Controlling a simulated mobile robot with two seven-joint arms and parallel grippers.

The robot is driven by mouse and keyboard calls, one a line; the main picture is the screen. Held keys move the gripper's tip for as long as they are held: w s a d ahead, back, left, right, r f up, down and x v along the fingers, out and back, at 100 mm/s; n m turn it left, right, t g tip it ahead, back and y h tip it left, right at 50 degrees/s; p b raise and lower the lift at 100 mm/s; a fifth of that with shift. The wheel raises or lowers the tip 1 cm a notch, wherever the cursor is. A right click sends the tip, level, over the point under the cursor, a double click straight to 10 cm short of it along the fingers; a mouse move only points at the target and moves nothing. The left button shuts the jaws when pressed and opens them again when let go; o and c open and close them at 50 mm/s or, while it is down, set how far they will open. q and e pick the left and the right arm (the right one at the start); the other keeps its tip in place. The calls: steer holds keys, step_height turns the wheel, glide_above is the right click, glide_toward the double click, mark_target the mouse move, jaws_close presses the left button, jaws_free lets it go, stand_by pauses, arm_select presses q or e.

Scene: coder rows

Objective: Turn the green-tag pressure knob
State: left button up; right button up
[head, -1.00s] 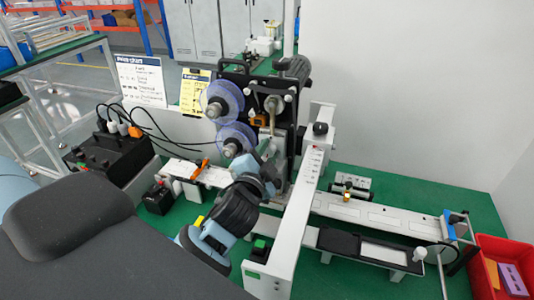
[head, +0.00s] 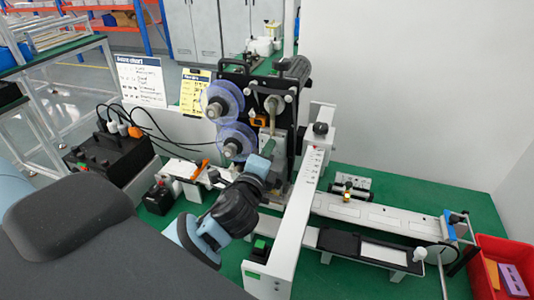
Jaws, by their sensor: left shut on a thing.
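The coder machine (head: 232,70) stands on the green table, with two clear blue-rimmed reels on its left face. My left gripper (head: 262,164) reaches in from the lower left to the low front of the machine. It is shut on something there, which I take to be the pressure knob. The gripper and wrist cover most of that spot, so the knob and its green tag do not show clearly. My right gripper is not in view.
A black knob (head: 320,128) sits on top of the white beam, right of my gripper. A small black box with a green top (head: 259,247) is close to my wrist. A black control box (head: 108,155) with cables is left. A red bin (head: 488,246) is at right.

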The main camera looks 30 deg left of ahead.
arm_select(q)
steer(key=shift+m, duration=0.5)
steer(key=o, duration=1)
steer(key=shift+c, duration=0.2)
steer(key=v, duration=0.7)
steer(key=shift+s+b, duration=0.4)
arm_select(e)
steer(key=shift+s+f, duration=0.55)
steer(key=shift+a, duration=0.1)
